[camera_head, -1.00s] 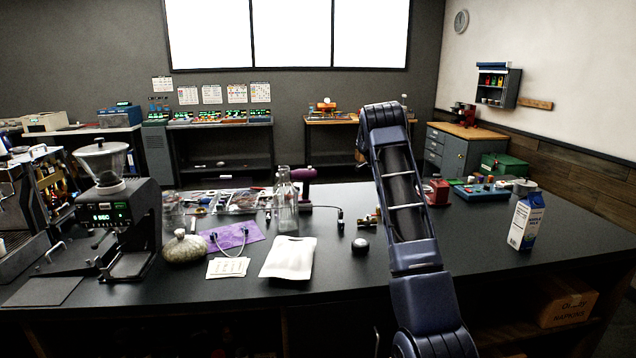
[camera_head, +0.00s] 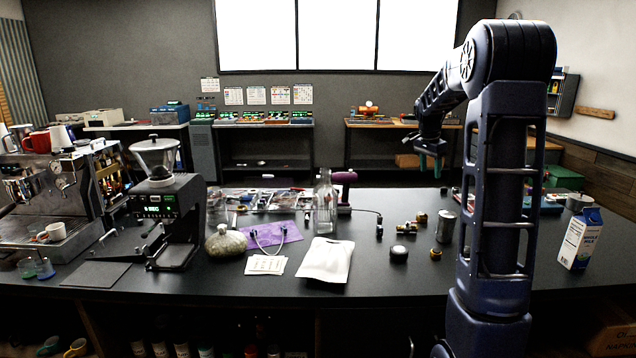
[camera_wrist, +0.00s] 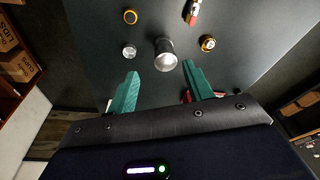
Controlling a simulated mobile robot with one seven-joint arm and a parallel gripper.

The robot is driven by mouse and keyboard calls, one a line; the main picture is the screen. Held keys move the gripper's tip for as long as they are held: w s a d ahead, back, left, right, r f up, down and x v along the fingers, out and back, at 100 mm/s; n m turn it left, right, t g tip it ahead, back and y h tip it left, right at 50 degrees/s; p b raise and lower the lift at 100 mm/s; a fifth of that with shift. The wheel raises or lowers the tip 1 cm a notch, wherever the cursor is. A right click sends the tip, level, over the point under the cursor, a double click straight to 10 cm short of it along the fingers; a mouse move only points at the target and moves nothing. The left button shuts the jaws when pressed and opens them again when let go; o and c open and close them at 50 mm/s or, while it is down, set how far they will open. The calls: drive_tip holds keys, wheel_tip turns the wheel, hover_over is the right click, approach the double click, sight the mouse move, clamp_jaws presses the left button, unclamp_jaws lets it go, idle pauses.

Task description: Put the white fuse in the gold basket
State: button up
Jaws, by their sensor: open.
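My gripper (camera_head: 430,162) hangs with teal fingers above the back right part of the black counter. It is open and empty; its spread fingers also show in the wrist view (camera_wrist: 160,72). A small gold ring (camera_head: 436,253), possibly the gold basket, stands on the counter, and another gold round part (camera_head: 421,217) sits farther back. The wrist view shows a gold ring (camera_wrist: 130,17) and a gold round part (camera_wrist: 207,42), both apart from the fingers. I cannot pick out the white fuse in either view.
A silver cup (camera_head: 444,228) stands beside the gold parts, and a dark dome (camera_head: 399,253) lies left of them. A glass bottle (camera_head: 325,205), white pouch (camera_head: 326,260) and grinder (camera_head: 165,215) stand farther left. A milk carton (camera_head: 581,238) is at right.

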drive_tip(key=s+a+r+n+t+y, duration=0.15)
drive_tip(key=s+a+n, duration=0.25)
drive_tip(key=s, duration=0.7)
drive_tip(key=s+a+r+n+t, duration=0.1)
drive_tip(key=s+a+r+n, duration=0.15)
drive_tip(key=s, duration=0.85)
drive_tip(key=s+a+f+n, duration=0.2)
drive_tip(key=s+f+n, duration=0.1)
drive_tip(key=s, duration=0.5)
drive_tip(key=s+a+f+n, duration=0.3)
drive_tip(key=s, duration=0.5)
drive_tip(key=shift+s+f+t, duration=0.15)
drive_tip(key=shift+s+t, duration=0.05)
drive_tip(key=shift+t, duration=0.25)
